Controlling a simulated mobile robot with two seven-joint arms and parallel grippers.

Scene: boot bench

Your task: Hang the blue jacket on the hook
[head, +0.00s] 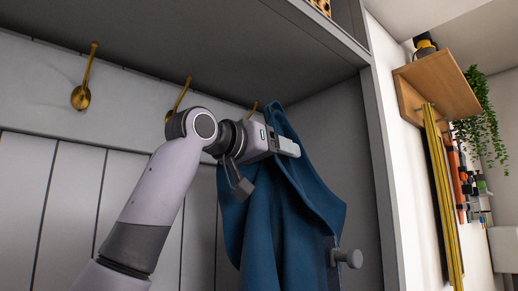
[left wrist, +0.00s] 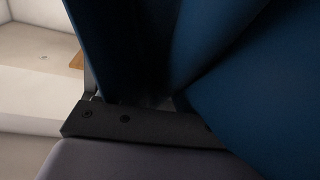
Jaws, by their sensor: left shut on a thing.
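The blue jacket (head: 290,205) hangs down in folds at the right end of the panelled recess. My left gripper (head: 286,146) is shut on the jacket near its top, just below the shelf. A brass hook (head: 254,107) shows behind the gripper and beside the jacket's top; whether the jacket touches it is hidden. Two more brass hooks, one in the middle (head: 181,93) and one at the left (head: 84,80), are bare. In the left wrist view the jacket (left wrist: 225,75) fills most of the picture.
A grey shelf (head: 190,35) runs close above the hooks and gripper. The grey side panel (head: 345,130) stands to the right of the jacket. Outside it are a wooden wall shelf (head: 440,85) and a trailing plant (head: 482,125). The panelled back wall at left is clear.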

